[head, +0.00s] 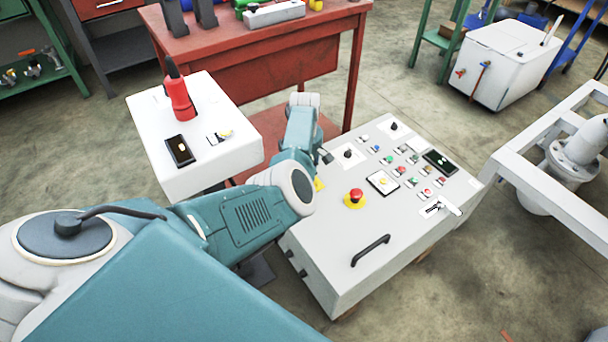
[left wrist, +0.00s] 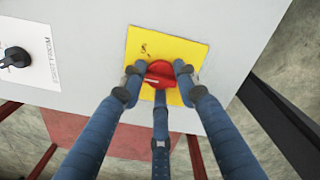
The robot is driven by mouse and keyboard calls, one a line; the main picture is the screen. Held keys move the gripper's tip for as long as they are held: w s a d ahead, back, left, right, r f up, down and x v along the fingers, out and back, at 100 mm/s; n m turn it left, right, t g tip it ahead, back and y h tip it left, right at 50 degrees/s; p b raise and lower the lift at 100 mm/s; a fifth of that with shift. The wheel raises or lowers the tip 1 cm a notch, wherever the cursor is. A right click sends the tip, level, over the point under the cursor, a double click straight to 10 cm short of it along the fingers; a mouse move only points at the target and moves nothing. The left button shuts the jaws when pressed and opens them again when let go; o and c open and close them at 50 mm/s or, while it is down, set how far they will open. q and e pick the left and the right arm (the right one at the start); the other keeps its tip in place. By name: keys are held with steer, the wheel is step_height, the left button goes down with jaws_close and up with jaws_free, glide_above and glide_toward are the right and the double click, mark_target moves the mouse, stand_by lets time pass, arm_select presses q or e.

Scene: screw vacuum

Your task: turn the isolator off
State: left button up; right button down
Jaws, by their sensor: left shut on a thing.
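The isolator is a red rotary handle (left wrist: 160,72) on a square yellow plate (left wrist: 180,50), seen in the left wrist view. In the head view only a bit of the yellow plate (head: 320,184) shows at the panel's left edge, beside my arm, and the handle is hidden. My left gripper (left wrist: 160,75) has its dark-blue fingers around the red handle, one on each side and one below it, and is shut on it. Its fingers mostly hide the handle's setting. My right gripper is not in view.
The control box (head: 330,250) also carries a red mushroom button (head: 355,195), black knobs, several small buttons and a black bar handle (head: 370,250). A white box (head: 220,165) with a red-and-black device (head: 180,98) stands to the left. A red workbench (head: 260,50) stands behind.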

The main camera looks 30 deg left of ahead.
arm_select(q)
steer(key=n, duration=0.6)
steer(key=shift+d+f+n, duration=0.15)
steer(key=shift+d+n, duration=0.25)
steer(key=shift+w+n, duration=0.15)
steer(key=shift+n, duration=0.75)
steer(key=shift+w+a+r, duration=0.1)
steer(key=shift+a+r, duration=0.05)
steer(key=shift+r, duration=0.05)
steer(key=o, duration=1.2)
steer(key=shift+w, duration=0.1)
steer(key=shift+c, duration=0.2)
steer(key=shift+a, duration=0.1)
steer(key=shift+r, duration=0.2)
step_height(320, 180, up, 12)
steer(key=shift+f, duration=0.25)
